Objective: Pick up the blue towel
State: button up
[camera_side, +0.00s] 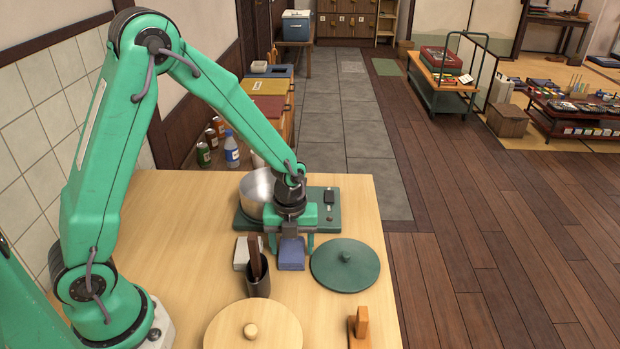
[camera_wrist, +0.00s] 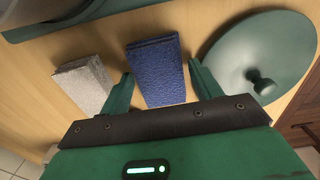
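The blue towel (camera_side: 291,261) is a folded block lying on the light wooden table, between a grey-white towel and a green lid. In the wrist view the blue towel (camera_wrist: 156,66) is in the upper middle, its near end between the fingers. My gripper (camera_side: 291,244) is above the towel's far end in the side view, pointing down. In the wrist view my gripper (camera_wrist: 163,86) is open, with a finger on each side of the towel and a gap at both sides. Nothing is held. How high the fingertips are above the table is hard to tell.
The grey-white towel (camera_side: 240,253) lies close on the left, the round green lid (camera_side: 358,262) on the right. Behind are a metal pot (camera_side: 256,193) and green stove (camera_side: 326,218). A wooden lid (camera_side: 228,328) lies nearest.

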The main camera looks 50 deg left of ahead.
aim_at(292, 248)
jog(key=c, duration=0.7)
jog(key=shift+r, duration=0.15)
jog(key=shift+r, duration=0.9)
notch_tip(292, 248, up, 2)
jog(key=shift+d+r, duration=0.1)
jog(key=shift+r, duration=0.05)
jog(key=s+d+r, duration=0.6)
jog(key=s+d, duration=0.1)
jog(key=d, duration=0.2)
jog(key=shift+d+r, duration=0.15)
jog(key=shift+r, duration=0.15)
jog(key=shift+w, duration=0.1)
